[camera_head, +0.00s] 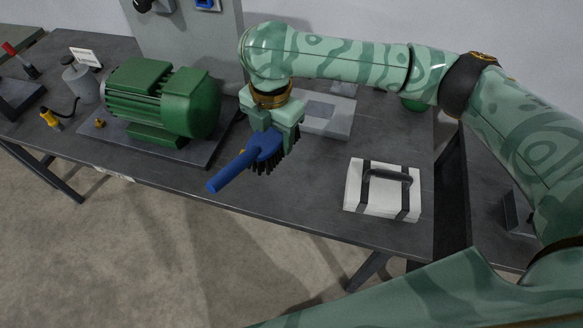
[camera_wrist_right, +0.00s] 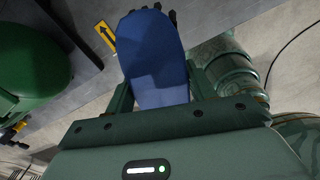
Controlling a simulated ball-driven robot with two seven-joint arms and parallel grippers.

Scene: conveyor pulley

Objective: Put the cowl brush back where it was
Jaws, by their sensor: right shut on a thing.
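The cowl brush (camera_head: 232,168) has a blue handle and back with black bristles. My right gripper (camera_head: 266,136) is shut on the brush's blue head and holds it above the dark bench, near its front edge. The handle points toward the lower left in the head view, and the bristles show at the right. In the right wrist view, the blue back of the brush (camera_wrist_right: 153,58) lies between the two fingers (camera_wrist_right: 160,85), with a few black bristles past its far end. Whether the brush touches the bench is hard to tell. My left gripper is not in view.
A green motor (camera_head: 165,98) on a grey base plate stands left of the brush. A white case with a black handle (camera_head: 383,188) lies at the right. A grey plate (camera_head: 328,114) lies behind my right gripper. The bench between the brush and the case is clear.

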